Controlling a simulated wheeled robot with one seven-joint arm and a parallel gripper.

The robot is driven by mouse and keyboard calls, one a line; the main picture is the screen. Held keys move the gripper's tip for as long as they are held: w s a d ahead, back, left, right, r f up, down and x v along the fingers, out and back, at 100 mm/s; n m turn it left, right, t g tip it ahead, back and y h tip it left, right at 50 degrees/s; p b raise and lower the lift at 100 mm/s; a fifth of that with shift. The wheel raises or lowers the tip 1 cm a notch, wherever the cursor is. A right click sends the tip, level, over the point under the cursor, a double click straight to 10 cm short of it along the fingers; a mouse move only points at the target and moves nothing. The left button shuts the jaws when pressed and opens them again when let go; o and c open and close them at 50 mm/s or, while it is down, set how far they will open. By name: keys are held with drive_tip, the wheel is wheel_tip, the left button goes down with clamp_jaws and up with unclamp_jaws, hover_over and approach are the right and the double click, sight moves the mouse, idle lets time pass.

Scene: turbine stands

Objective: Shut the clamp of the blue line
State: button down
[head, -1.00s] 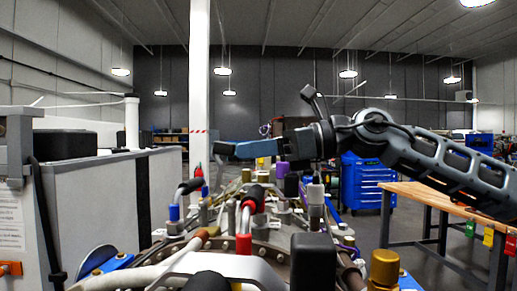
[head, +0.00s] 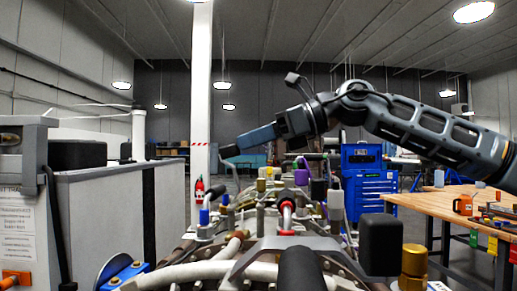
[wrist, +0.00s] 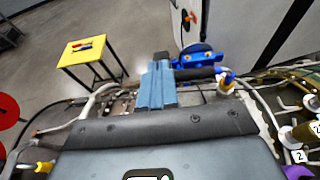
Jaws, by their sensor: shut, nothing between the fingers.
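My gripper (head: 230,152) hangs in the air above the turbine, its blue-grey fingers pointing left and slightly down. Its fingers (wrist: 156,85) are together and empty in the wrist view. A fitting with a blue collar (head: 204,216) stands upright at the left of the turbine in the head view, below and left of the fingertips and apart from them. In the wrist view a small blue part (wrist: 228,77) on a pale fitting lies right of the fingers. I cannot tell whether the blue line's clamp is open or shut.
A red-collared hose (head: 287,212) and a purple-capped fitting (head: 301,177) stand on the turbine. A wooden bench (head: 450,207) is at right, a grey cabinet (head: 105,220) at left. A blue bracket (wrist: 197,59) and a yellow-topped table (wrist: 90,48) show in the wrist view.

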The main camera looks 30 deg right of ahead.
drive_tip(key=w+a, duration=0.1)
drive_tip(key=a+g+h, duration=0.1)
drive_tip(key=a, duration=0.1)
drive_tip(key=w+a+h, duration=0.1)
drive_tip(key=shift+w+a+r+g, duration=0.25)
drive_tip(key=shift+w+r+g, duration=0.05)
drive_tip(key=shift+w+r, duration=0.1)
drive_tip(key=w+a+f+h, duration=0.1)
drive_tip(key=w+a+f, duration=0.1)
drive_tip(key=w+a, duration=0.1)
drive_tip(key=shift+a+g, duration=0.3)
drive_tip(key=shift+a, duration=0.55)
drive_tip(key=shift+w+a+r+p, duration=0.1)
drive_tip(key=shift+r+p, duration=0.45)
drive_tip(key=shift+r, duration=0.2)
